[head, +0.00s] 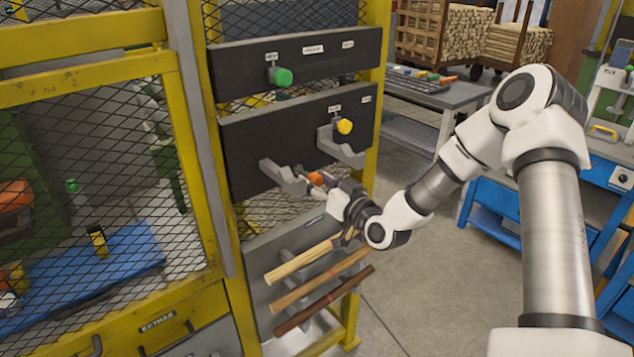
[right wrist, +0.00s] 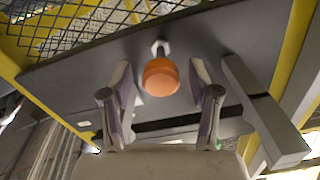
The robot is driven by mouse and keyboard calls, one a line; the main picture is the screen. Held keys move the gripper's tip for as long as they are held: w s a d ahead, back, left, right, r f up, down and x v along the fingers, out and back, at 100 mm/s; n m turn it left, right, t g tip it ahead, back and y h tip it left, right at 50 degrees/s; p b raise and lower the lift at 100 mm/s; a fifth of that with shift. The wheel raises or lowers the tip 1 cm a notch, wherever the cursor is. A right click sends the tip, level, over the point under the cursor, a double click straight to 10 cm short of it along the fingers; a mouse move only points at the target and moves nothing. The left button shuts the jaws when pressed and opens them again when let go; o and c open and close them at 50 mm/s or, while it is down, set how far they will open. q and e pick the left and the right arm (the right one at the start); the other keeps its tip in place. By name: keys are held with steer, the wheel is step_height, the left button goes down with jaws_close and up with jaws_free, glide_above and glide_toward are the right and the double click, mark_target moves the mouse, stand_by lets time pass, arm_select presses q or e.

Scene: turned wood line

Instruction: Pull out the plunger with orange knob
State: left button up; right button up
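The plunger's orange knob (head: 316,178) shows small in the head view, low on the dark panel (head: 240,143) and partly hidden by my right gripper (head: 324,184). In the right wrist view the orange knob (right wrist: 160,78) is large, on a short metal stem against the panel. My right gripper's two fingers (right wrist: 161,88) are apart, one on each side of the knob, with visible gaps. They do not appear to touch it. My left gripper is not in view.
A green knob (head: 281,77) and a yellow knob (head: 344,126) are higher up. Grey brackets (head: 285,177) (head: 342,150) jut out on both sides of the orange knob. Several wooden sticks (head: 320,277) lie below my gripper. A mesh cage (head: 95,70) stands left.

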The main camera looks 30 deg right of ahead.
steer(key=s, duration=0.7)
steer(key=shift+s+d, duration=0.2)
steer(key=shift+d, duration=0.05)
steer(key=shift+f, duration=0.1)
steer(key=s+a+f+n+g, duration=0.2)
steer(key=s+a+f+g, duration=0.25)
steer(key=f, duration=0.55)
steer(key=s+a+f+n+g+y, duration=0.15)
steer(key=s+a+f+g, duration=0.35)
steer(key=f, duration=0.5)
steer(key=s+a+f+n+g, duration=0.3)
steer(key=s+a+f, duration=0.25)
steer(key=f, duration=0.45)
steer(key=s+f+m+g+h, duration=0.1)
steer(key=s+f+m+g, duration=0.1)
steer(key=s, duration=0.4)
steer(key=s+f+m+g+h, duration=0.2)
steer(key=s+m+g, duration=0.1)
steer(key=s, duration=0.4)
steer(key=shift+s+d+f, duration=0.15)
steer(key=shift+f, duration=0.2)
